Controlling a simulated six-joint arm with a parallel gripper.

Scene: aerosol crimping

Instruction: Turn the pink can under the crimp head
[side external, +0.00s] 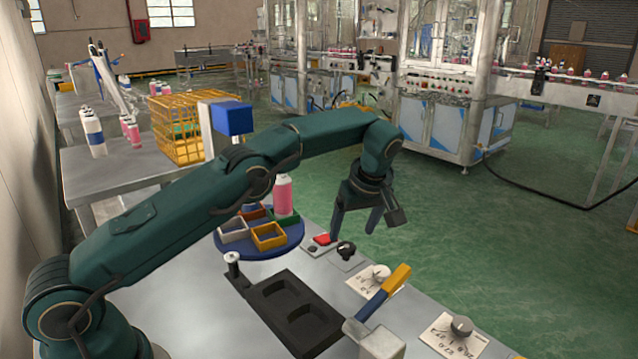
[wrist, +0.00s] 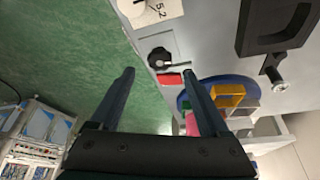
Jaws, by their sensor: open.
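The pink can (side external: 283,195) stands upright in the green holder (side external: 288,219) on the round blue turntable (side external: 247,251). In the wrist view, the can (wrist: 192,126) is partly hidden behind a finger. The blue crimp head (side external: 232,118) sits on a pale post, left of the can in the side view; I cannot tell its exact alignment with the can. My gripper (side external: 352,234) is open and empty, pointing down over the bench edge near a black knob (side external: 346,248) and a red button (side external: 321,239). In the wrist view, both lie beyond the open fingers (wrist: 158,76).
White, yellow and brown holders share the turntable. In front are a black recessed tray (side external: 275,283), a silver-topped peg (side external: 232,262), a yellow-and-blue lever (side external: 384,291) and two dials (side external: 378,272) (side external: 460,327). Green floor (side external: 440,230) lies open right of the bench.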

